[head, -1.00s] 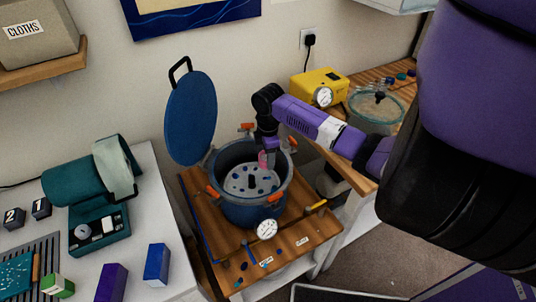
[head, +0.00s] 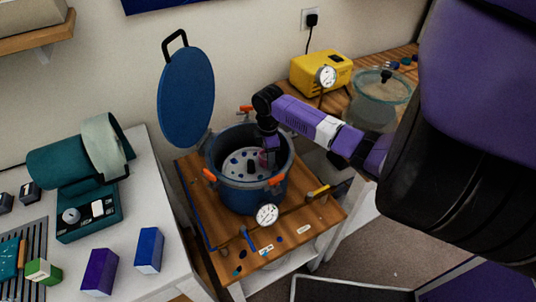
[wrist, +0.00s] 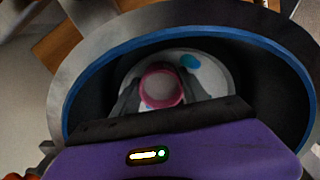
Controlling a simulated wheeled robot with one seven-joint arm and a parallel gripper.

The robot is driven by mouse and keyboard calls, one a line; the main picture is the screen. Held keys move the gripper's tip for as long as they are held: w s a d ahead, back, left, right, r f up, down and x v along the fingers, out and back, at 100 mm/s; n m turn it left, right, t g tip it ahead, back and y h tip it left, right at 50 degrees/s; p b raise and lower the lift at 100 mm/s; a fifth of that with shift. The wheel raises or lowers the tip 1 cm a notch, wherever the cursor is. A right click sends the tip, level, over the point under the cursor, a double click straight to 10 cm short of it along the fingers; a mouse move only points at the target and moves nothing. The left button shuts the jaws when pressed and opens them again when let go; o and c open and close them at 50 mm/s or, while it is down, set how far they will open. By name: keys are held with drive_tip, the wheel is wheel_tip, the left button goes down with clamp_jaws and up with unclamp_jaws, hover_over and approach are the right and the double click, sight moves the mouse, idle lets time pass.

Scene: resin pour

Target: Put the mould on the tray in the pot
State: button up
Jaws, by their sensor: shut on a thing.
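The blue pot (head: 236,196) stands open on a wooden stand, its blue lid (head: 187,97) raised on a hinge at the back left. Inside is a pale plate (head: 238,161) with dark and blue spots and a dark post in its middle. My gripper (head: 268,157) reaches down inside the pot's right side. It is shut on the pink, round mould (wrist: 161,88), which shows between the fingers in the wrist view. The mould is mostly hidden by the gripper in the head view. I cannot tell whether it touches the plate.
Orange clamps (head: 277,180) stick out around the pot rim. A gauge (head: 267,215) sits at its front. A yellow pump (head: 320,73) and a glass vessel (head: 378,103) stand on the bench behind right. A teal machine (head: 85,173) and boxes occupy the white table at left.

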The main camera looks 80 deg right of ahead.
drive_tip(key=shift+f, duration=0.5)
idle(0.4)
drive_tip(key=o, duration=1.5)
wheel_tip(320, 180, up, 15)
drive_tip(key=p, duration=0.8)
